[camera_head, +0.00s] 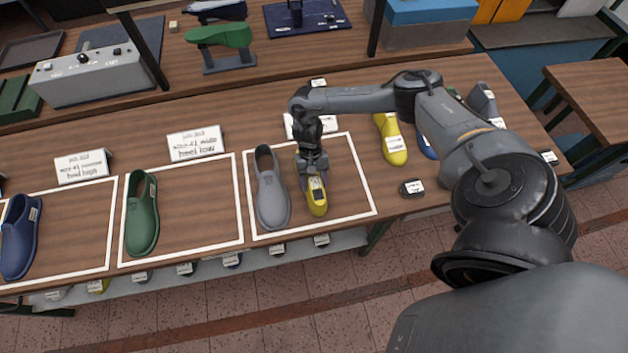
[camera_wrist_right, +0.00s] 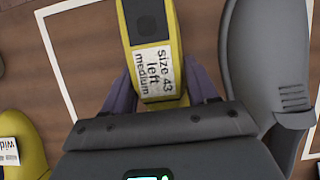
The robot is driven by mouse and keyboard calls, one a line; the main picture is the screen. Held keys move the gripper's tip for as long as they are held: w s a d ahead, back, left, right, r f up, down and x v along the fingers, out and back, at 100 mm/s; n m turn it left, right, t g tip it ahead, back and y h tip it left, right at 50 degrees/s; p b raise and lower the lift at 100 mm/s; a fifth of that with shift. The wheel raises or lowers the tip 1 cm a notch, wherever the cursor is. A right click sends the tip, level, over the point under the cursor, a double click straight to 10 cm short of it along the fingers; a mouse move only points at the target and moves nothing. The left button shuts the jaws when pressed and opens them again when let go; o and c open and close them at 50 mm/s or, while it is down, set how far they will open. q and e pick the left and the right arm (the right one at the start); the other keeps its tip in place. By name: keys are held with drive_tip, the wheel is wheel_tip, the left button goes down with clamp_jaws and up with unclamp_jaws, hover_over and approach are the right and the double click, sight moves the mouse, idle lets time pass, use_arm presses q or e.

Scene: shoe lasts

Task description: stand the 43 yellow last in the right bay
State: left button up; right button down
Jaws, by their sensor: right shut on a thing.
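A yellow last (camera_head: 317,208) is inside the white-outlined right bay (camera_head: 366,192), to the right of a grey last (camera_head: 272,200). Its label in the right wrist view (camera_wrist_right: 152,66) reads size 43, left, medium. My right gripper (camera_head: 314,180) is shut on this yellow last from above, with one purple finger on each side of it. The last looks upright, sole down; I cannot tell whether it touches the table. The grey last also shows in the right wrist view (camera_wrist_right: 262,50), beside the held last with a gap between. My left gripper is not in view.
Another yellow last (camera_head: 391,143), with a label partly reading "wide" in the wrist view (camera_wrist_right: 25,165), stands right of the bay. A small dark labelled block (camera_head: 411,188) lies near the table's front edge. A green last (camera_head: 141,220) and a blue last (camera_head: 18,240) occupy bays leftward.

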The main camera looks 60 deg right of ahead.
drive_tip(key=shift+f, duration=0.1)
idle(0.7)
drive_tip(key=shift+c, duration=1.1)
unclamp_jaws()
drive_tip(key=shift+f, duration=0.1)
drive_tip(key=shift+w+d+r, duration=0.1)
drive_tip(key=shift+r, duration=0.25)
drive_tip(key=p+v, duration=0.2)
drive_tip(key=v, duration=0.8)
drive_tip(key=shift+r, duration=0.1)
